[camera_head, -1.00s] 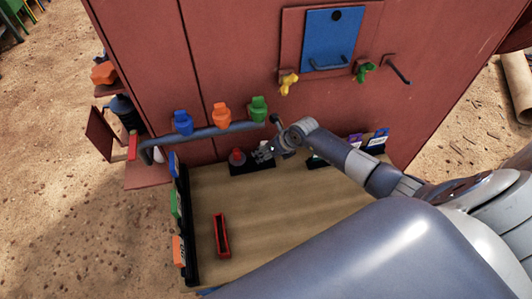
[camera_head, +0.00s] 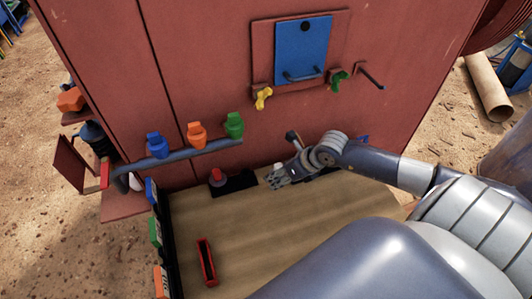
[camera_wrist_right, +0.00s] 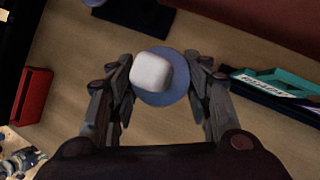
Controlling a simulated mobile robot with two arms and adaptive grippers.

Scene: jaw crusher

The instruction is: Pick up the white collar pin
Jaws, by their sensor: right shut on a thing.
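The white collar pin (camera_wrist_right: 152,72) shows in the right wrist view as a rounded white head over a blue-grey disc (camera_wrist_right: 170,92). It sits between the two fingers of my right gripper (camera_wrist_right: 160,88), which is shut on it. In the head view my right gripper (camera_head: 276,181) is over the back of the tan tabletop, with a small white part (camera_head: 278,167) showing at its fingers. The lower part of the pin is hidden. My left gripper is not in view.
A red-topped pin (camera_head: 216,176) stands in a black holder (camera_head: 238,182) left of the gripper. A red open box (camera_head: 206,262) lies on the tabletop (camera_head: 270,230). A red wall with valves and a blue panel (camera_head: 302,50) rises behind. The table middle is clear.

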